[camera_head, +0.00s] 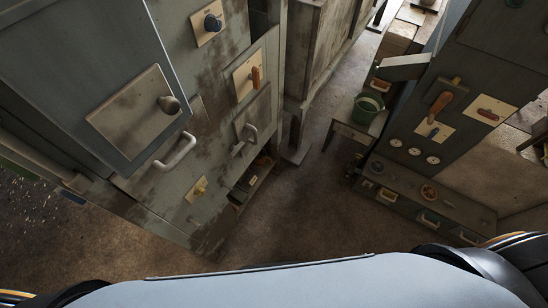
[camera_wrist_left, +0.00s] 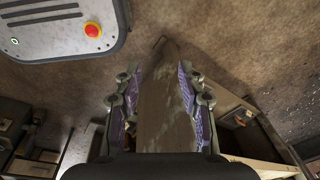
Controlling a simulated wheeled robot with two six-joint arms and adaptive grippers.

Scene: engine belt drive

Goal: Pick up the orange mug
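I cannot make out an orange mug in either view. My left gripper (camera_wrist_left: 160,75) shows in the left wrist view with its two purple-padded fingers spread apart. A long grey-brown weathered surface (camera_wrist_left: 165,110) shows between the fingers; I cannot tell what it is or that the fingers touch it. Neither gripper shows in the head view, and my right gripper is in no view.
A grey worn cabinet (camera_head: 150,205) with handles and knobs stands at the left. A green bucket (camera_head: 366,104) stands on a small table (camera_head: 350,136). A dark panel (camera_head: 463,85) with levers and gauges is at the right. Brown floor (camera_head: 300,215) lies open between them.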

